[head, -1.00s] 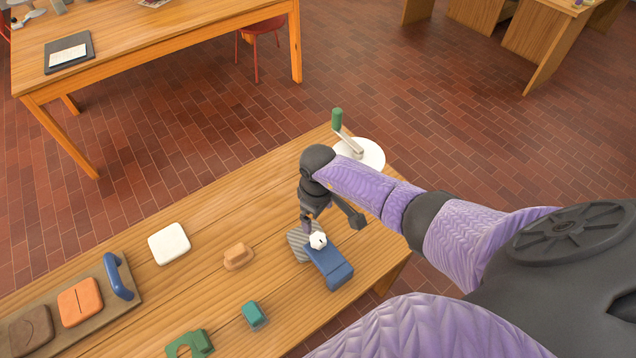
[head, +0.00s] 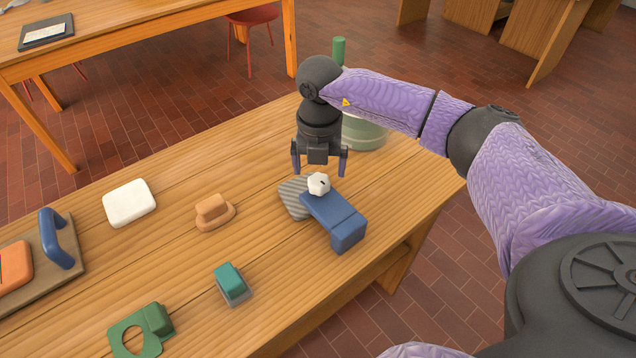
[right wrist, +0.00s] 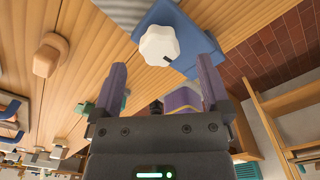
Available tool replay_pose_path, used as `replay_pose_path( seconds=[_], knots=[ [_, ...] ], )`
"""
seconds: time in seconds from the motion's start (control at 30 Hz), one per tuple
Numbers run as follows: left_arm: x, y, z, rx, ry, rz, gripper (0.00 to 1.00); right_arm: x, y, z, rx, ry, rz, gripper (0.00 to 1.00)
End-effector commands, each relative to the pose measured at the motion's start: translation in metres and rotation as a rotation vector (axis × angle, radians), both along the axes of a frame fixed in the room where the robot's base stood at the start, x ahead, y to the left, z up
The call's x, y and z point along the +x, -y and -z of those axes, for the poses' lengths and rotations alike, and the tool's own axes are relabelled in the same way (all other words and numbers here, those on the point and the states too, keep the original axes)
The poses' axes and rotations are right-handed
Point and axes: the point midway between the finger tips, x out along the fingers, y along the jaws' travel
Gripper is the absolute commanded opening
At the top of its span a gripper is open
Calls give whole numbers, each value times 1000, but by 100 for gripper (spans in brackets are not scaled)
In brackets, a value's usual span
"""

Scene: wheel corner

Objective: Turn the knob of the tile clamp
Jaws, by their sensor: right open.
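The tile clamp is a blue block (head: 335,220) with a white lobed knob (head: 318,184) on top, near the table's right end. A grey striped tile (head: 293,199) lies at its far-left end, partly under the knob area. The knob has a small dark mark. My right gripper (head: 320,170) is open and empty, pointing down just above and behind the knob, apart from it. In the right wrist view the knob (right wrist: 159,45) shows beyond the open fingertips, roughly centred between them, with the blue clamp (right wrist: 185,30) behind. My left gripper is out of view.
A pale round base (head: 362,132) with a green-handled crank (head: 339,50) stands behind my right arm. An orange-brown block (head: 214,211), white pad (head: 130,203), teal block (head: 231,283) and green piece (head: 143,330) lie left of the clamp. The wood between them is clear.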

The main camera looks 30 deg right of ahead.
Motion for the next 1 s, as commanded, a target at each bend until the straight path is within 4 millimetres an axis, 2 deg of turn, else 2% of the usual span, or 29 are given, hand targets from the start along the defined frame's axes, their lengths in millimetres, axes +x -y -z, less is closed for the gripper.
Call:
replay_pose_path(
  seconds=[0.03,0.1,0.2,0.47,0.9,0.93,1.0],
  knots=[
    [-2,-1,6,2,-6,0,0,0,0,13,1,-3,1,98],
    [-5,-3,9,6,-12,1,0,0,0,24,1,-3,2,98],
    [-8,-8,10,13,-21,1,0,0,0,32,1,-1,1,98],
    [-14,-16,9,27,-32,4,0,0,0,33,0,1,2,98],
    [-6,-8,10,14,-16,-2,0,0,0,33,0,1,2,7],
    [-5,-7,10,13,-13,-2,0,0,0,33,0,1,2,3],
    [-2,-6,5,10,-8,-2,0,0,0,31,2,1,22,3]
  ],
)
